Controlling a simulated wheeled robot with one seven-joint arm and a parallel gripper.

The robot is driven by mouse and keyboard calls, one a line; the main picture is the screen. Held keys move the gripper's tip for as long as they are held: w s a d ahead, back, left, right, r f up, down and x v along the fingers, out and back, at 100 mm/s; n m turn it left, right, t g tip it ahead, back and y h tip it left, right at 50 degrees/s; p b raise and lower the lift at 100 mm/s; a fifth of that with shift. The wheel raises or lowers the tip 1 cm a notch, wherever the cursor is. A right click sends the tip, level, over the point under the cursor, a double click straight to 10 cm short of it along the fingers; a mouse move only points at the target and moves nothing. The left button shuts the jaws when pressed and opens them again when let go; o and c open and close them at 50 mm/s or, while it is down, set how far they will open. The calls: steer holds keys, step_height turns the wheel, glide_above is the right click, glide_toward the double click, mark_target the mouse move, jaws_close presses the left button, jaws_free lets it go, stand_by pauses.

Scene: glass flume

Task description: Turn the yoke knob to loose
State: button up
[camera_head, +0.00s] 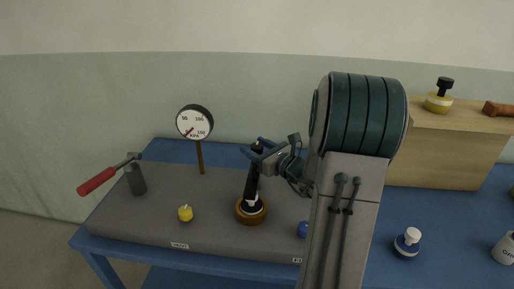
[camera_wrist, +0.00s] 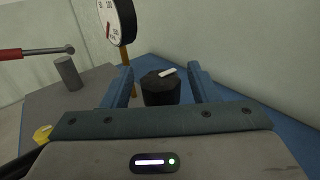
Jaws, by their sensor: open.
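The likely yoke knob is a black knob (camera_wrist: 160,92) with a white pointer mark on top, angled toward the upper right in the wrist view. In the head view a black upright piece (camera_head: 251,182) rises from a round brown base (camera_head: 251,216) on the grey bench unit; its top is partly hidden by my gripper (camera_head: 264,148). In the wrist view my gripper (camera_wrist: 160,70) is open, with one blue finger on each side of the knob and visible gaps between. No loose or tight lettering is readable.
A pressure gauge (camera_head: 195,122) on a post stands behind left. A red-handled lever (camera_head: 98,181) is at the far left. A yellow knob (camera_head: 185,213) and a blue knob (camera_head: 303,230) flank the brown base. A wooden box (camera_head: 446,150) stands at the right on the blue table.

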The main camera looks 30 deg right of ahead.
steer(key=b+v, duration=0.1)
steer(key=v, duration=1.3)
steer(key=shift+a, duration=0.1)
